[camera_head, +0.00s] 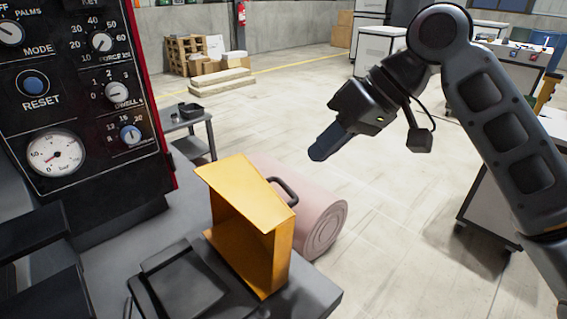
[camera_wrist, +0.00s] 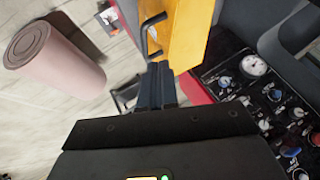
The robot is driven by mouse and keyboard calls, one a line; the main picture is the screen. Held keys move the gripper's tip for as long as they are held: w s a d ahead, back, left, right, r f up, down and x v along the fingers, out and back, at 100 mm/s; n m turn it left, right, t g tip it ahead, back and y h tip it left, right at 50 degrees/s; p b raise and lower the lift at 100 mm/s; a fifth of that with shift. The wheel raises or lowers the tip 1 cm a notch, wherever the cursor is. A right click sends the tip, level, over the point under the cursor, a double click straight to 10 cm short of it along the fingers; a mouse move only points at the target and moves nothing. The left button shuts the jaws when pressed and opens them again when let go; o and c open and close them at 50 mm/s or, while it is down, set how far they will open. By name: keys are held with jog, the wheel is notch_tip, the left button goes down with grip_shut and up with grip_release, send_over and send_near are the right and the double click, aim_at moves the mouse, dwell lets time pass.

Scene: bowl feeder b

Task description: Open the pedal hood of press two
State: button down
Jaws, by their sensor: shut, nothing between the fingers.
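The yellow hood (camera_head: 262,232) stands on the dark grey surface (camera_head: 322,294) in front of the press panel. Its near side shows a hollow interior. A dark bar handle (camera_head: 284,188) is on its right side. In the wrist view the hood (camera_wrist: 186,38) and handle (camera_wrist: 146,38) lie just ahead of the fingers. My gripper (camera_head: 316,156) is shut and empty, up and to the right of the handle in the head view. In the wrist view its fingertips (camera_wrist: 158,66) are close below the handle; I cannot tell whether they touch it.
The red-edged control panel (camera_head: 82,85) with dials and a gauge stands at the left. A black flat pedal-like part (camera_head: 188,290) lies left of the hood. A pink roll (camera_head: 322,218) lies on the floor behind the hood. Open floor (camera_head: 270,110) extends beyond.

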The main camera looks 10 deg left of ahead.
aim_at(247, 197)
jog(key=x, duration=0.9)
jog(key=shift+a+f, duration=0.2)
jog(key=shift+f, duration=0.05)
jog(key=shift+s, duration=0.1)
jog(key=shift+t+h, duration=0.3)
jog(key=shift+t, duration=0.1)
jog(key=s+a+r+p, duration=0.1)
jog(key=p, duration=0.1)
jog(key=s+a+r+p, duration=0.2)
jog(key=p, duration=0.1)
jog(key=shift+s, duration=0.3)
jog(key=shift+s+a+r+p, duration=0.1)
jog(key=shift+s+a+p, duration=0.25)
jog(key=shift+s+p, duration=0.25)
